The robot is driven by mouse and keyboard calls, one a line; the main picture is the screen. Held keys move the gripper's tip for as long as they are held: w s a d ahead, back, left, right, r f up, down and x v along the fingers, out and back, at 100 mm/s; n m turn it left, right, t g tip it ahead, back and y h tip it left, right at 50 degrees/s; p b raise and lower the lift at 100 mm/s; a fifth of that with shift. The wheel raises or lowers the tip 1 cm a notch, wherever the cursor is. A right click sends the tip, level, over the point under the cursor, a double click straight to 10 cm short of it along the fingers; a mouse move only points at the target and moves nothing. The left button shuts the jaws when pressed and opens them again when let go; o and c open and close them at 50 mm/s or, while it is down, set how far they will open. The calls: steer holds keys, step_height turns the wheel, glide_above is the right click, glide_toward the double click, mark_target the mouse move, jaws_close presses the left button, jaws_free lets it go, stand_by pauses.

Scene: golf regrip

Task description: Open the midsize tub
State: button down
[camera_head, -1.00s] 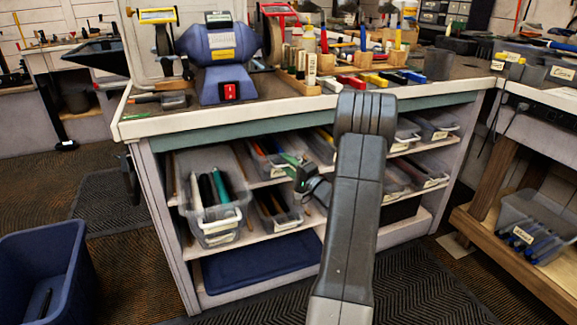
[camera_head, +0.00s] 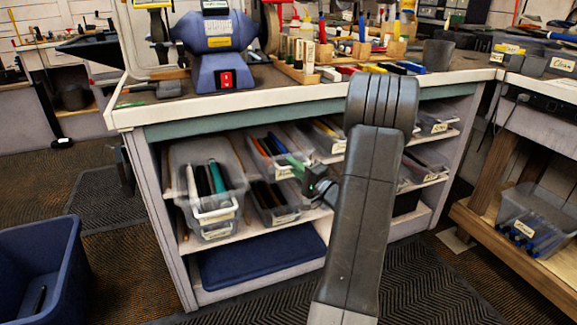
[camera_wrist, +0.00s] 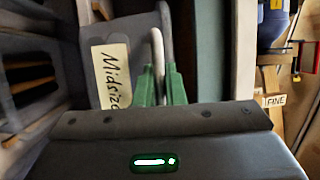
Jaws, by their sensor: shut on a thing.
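The midsize tub shows in the wrist view with a cream label (camera_wrist: 112,75) reading "Midsize" and a pale loop handle (camera_wrist: 158,62). My gripper (camera_wrist: 162,85) has its green fingers on either side of this handle and is shut on it. In the head view my gripper (camera_head: 295,163) is at the front of a clear tub (camera_head: 282,173) on the upper shelf, which holds red, blue and other grips. My arm and wrist hide part of the shelf to the right.
A clear tub (camera_head: 212,207) of black, white and teal grips juts out at the left. Another tub (camera_head: 283,215) sits below. A blue bin (camera_head: 50,265) stands at the lower left. The bench (camera_head: 130,116) overhangs the shelves; the right bench holds another tub (camera_head: 535,212).

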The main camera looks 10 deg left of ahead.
steer(key=s+d+b, duration=0.4)
steer(key=s+d, duration=0.3)
steer(key=s, duration=0.4)
steer(key=shift+d, duration=0.3)
steer(key=shift+s, duration=0.1)
steer(key=c, duration=1.5)
jaws_free()
steer(key=p+v, duration=0.1)
steer(key=v, duration=1.2)
steer(key=shift+s+d+f, duration=0.2)
steer(key=shift+s+d, duration=0.05)
steer(key=shift+d, duration=0.05)
steer(key=b+x, duration=0.1)
steer(key=x, duration=1.3)
steer(key=shift+r, duration=0.1)
